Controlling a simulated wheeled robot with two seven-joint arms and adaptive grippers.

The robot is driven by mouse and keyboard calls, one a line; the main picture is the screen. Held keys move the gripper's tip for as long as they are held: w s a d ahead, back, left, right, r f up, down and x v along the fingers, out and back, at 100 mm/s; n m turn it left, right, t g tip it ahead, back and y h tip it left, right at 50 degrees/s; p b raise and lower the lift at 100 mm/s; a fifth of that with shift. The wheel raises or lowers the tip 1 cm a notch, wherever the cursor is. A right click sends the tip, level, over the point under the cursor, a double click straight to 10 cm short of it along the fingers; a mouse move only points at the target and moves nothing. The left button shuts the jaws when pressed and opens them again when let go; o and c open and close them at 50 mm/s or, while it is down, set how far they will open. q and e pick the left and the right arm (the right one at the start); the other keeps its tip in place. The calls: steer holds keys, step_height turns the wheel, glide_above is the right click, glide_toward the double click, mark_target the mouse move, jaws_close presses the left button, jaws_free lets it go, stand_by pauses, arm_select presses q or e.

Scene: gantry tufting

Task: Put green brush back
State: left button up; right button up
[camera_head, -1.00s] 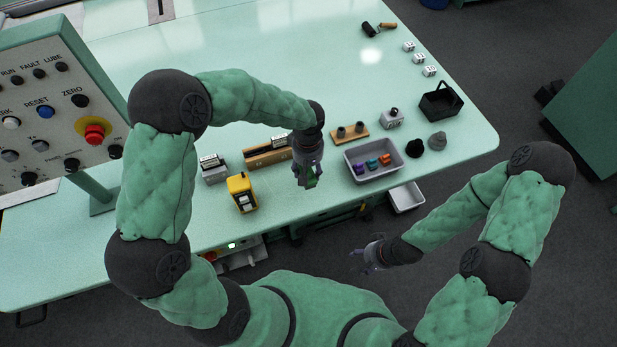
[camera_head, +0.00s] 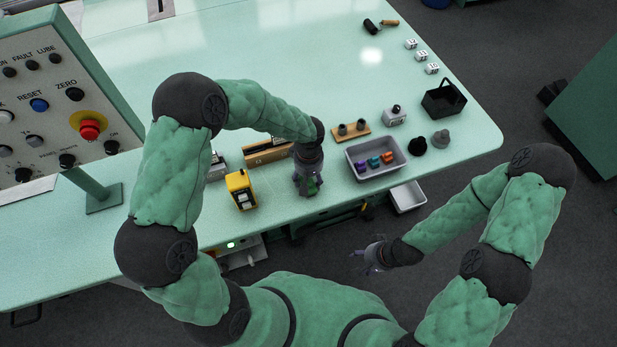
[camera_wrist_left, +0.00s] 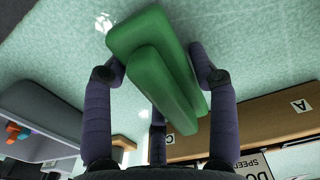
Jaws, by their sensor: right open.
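The green brush (camera_wrist_left: 150,60) looks like two stacked green blocks in the left wrist view. It lies between the fingers of my left gripper (camera_wrist_left: 158,75), which appear closed around it. In the head view my left gripper (camera_head: 308,189) points down over the table's front part, with only a bit of green showing at its fingers. A tan wooden holder (camera_head: 270,155) stands just behind and left of it. Its side with an "A" label (camera_wrist_left: 260,125) shows in the left wrist view. My right gripper (camera_head: 367,257) is open and empty, in front of the table edge.
A yellow device (camera_head: 241,190) stands left of my left gripper. A grey tray (camera_head: 352,164) with small coloured pieces is to the right. Beyond are a wooden stand (camera_head: 350,136) and a black basket (camera_head: 455,90). A control panel (camera_head: 60,45) rises at left. The table middle is clear.

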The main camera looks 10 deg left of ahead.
arm_select(q)
steer(key=shift+o, duration=0.8)
steer(key=shift+r, duration=0.1)
steer(key=shift+r, duration=0.2)
step_height(320, 180, up, 12)
steer(key=p, duration=0.3)
steer(key=shift+f, duration=0.15)
steer(key=shift+s, duration=0.1)
